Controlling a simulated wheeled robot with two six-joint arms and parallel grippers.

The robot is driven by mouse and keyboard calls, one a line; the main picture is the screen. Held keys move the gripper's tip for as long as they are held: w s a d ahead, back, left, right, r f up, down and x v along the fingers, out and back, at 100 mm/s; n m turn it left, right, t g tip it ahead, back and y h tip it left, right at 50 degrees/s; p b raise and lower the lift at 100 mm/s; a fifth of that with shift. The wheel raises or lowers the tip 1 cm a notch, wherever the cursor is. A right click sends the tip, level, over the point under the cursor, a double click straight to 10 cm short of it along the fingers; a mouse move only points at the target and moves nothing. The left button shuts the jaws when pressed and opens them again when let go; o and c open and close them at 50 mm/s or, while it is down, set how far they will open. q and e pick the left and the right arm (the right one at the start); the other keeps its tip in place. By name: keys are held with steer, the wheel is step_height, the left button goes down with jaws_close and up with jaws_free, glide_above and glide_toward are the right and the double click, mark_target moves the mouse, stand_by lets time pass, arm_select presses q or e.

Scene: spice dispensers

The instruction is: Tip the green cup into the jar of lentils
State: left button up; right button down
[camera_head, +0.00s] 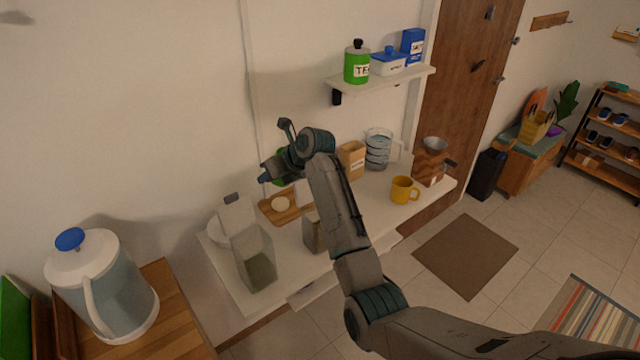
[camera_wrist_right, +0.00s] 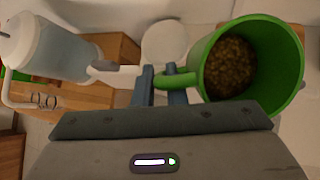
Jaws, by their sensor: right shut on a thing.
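My right gripper (camera_head: 268,174) is above the back of the white counter, partly hidden by its own arm. In the wrist view the gripper (camera_wrist_right: 162,88) is shut on the handle of the green cup (camera_wrist_right: 296,62). The cup holds brown grains, and its mouth faces the camera. In the head view only a bit of the green cup (camera_head: 279,181) shows behind the gripper. A clear jar (camera_head: 257,272) with greenish grains at its bottom stands at the counter's front left, apart from the cup; it looks like the lentil jar. My left gripper is not in view.
A wooden board (camera_head: 275,211) with a pale round thing lies under the gripper. Another container (camera_head: 314,233) stands partly behind my arm. A yellow mug (camera_head: 403,190), a paper bag (camera_head: 352,160) and a clear pitcher (camera_head: 377,150) stand right. A large blue-lidded jug (camera_head: 115,285) is at left.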

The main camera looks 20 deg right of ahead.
steer(key=shift+d, duration=0.3)
steer(key=d+r+t+y, duration=0.1)
steer(key=y, duration=0.1)
steer(key=s+d+r+t+y, duration=0.1)
steer(key=shift+r+y, duration=0.1)
steer(key=shift+y, duration=0.3)
steer(key=shift+s+m+t, duration=0.1)
steer(key=shift+m+t, duration=0.2)
steer(key=shift+d+y, duration=0.1)
steer(key=shift+y, duration=0.2)
steer(key=shift+t, duration=0.3)
steer(key=shift+d+f+y, duration=0.15)
steer(key=shift+f+y, duration=0.1)
steer(key=shift+y, duration=0.25)
steer(key=shift+s, duration=0.2)
